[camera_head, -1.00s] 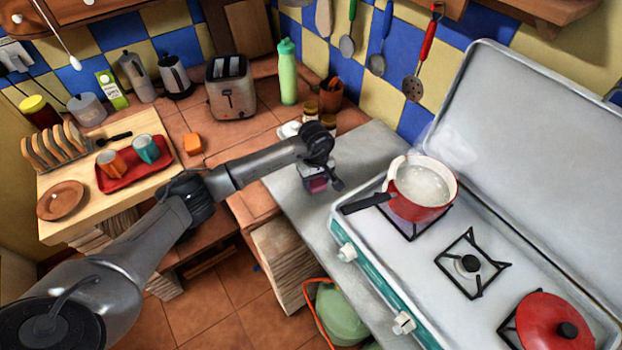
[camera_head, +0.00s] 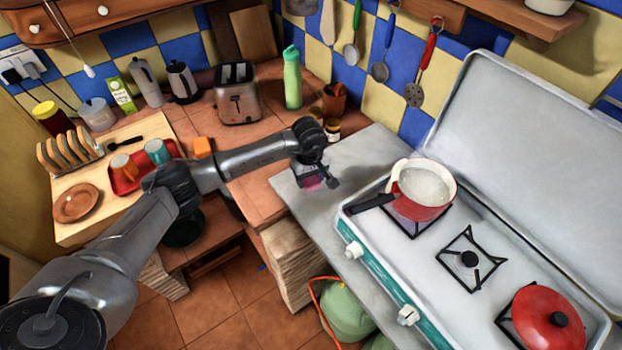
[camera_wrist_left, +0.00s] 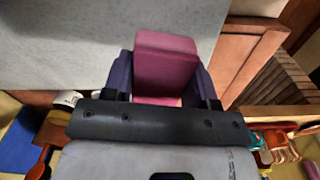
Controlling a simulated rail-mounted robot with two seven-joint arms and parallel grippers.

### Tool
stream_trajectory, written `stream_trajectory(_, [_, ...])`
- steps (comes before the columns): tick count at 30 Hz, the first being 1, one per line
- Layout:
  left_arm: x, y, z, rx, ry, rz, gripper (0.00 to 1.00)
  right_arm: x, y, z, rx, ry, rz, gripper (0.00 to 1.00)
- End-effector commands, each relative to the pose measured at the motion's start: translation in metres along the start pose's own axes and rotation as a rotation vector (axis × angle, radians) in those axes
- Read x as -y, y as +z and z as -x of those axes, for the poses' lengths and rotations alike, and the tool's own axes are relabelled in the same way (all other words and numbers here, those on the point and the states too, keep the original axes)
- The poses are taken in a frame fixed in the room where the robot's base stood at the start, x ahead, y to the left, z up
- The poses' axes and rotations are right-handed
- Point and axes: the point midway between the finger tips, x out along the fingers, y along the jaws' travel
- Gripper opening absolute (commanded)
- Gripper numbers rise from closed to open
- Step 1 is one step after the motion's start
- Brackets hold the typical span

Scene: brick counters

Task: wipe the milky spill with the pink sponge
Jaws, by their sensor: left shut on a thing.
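My left gripper (camera_head: 316,180) is shut on the pink sponge (camera_head: 312,185), low over the left part of the grey counter (camera_head: 365,152). In the left wrist view the pink sponge (camera_wrist_left: 165,62) sits between the two dark purple fingers, with grey counter beyond it. I cannot tell whether the sponge touches the counter. I cannot make out the milky spill clearly; the arm and gripper may hide it. My right gripper is not in view.
A white stove (camera_head: 420,260) with a red pot (camera_head: 423,190) of pale liquid stands right of the gripper. Small jars (camera_head: 332,130) and a utensil pot (camera_head: 334,98) stand behind it. A toaster (camera_head: 237,95) and a green bottle (camera_head: 292,78) are farther back.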

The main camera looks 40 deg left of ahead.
Motion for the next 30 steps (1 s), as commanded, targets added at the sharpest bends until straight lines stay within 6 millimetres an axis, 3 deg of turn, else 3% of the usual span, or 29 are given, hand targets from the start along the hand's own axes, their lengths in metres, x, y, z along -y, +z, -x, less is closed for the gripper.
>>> stream_trajectory(7, [0.004, -0.003, 0.025, -0.002, 0.001, 0.005, 0.26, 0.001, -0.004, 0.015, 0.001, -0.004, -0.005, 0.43])
stream_trajectory(26, [0.004, -0.003, 0.028, -0.001, 0.001, 0.006, 0.26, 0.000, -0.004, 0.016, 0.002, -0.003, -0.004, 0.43])
stream_trajectory(30, [-0.005, 0.009, 0.043, -0.003, 0.006, -0.060, 0.26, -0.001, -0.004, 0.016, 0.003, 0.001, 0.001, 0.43])
